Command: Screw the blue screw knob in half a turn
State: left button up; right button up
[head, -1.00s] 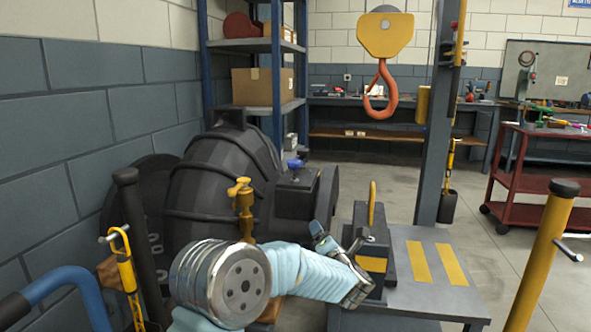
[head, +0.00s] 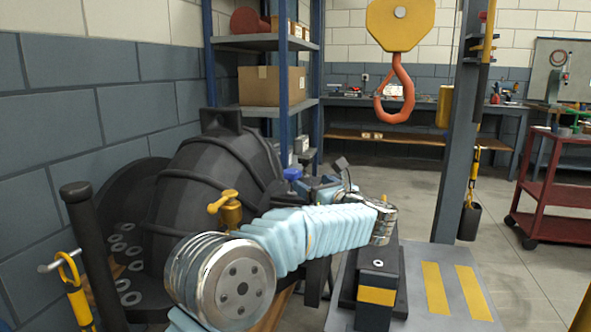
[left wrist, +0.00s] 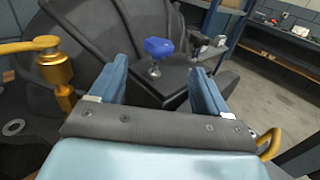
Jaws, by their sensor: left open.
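The blue screw knob (left wrist: 158,47) stands on a short metal stem on the flat top of the dark casing (left wrist: 165,84). In the head view the knob (head: 292,174) shows small, just left of the end of my left arm. My left gripper (left wrist: 157,72) is open, its two blue fingers on either side of the knob in the left wrist view. The knob appears beyond the fingertips and no contact shows. In the head view my left gripper (head: 335,180) is partly hidden by its own wrist. My right gripper is not in view.
A brass valve with a yellow handle (head: 228,207) stands on the casing, close to my left arm. An orange crane hook (head: 396,95) hangs beyond. A grey platform with yellow stripes (head: 450,290) lies right. Open floor (head: 400,177) lies behind.

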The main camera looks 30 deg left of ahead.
aim_at(294, 172)
pick_arm(q)
jog(key=p+x, duration=0.3)
jog(key=x, duration=0.7)
jog(key=shift+w+a+r, duration=0.1)
jog(key=shift+w+a, duration=0.5)
jog(key=shift+a, duration=0.2)
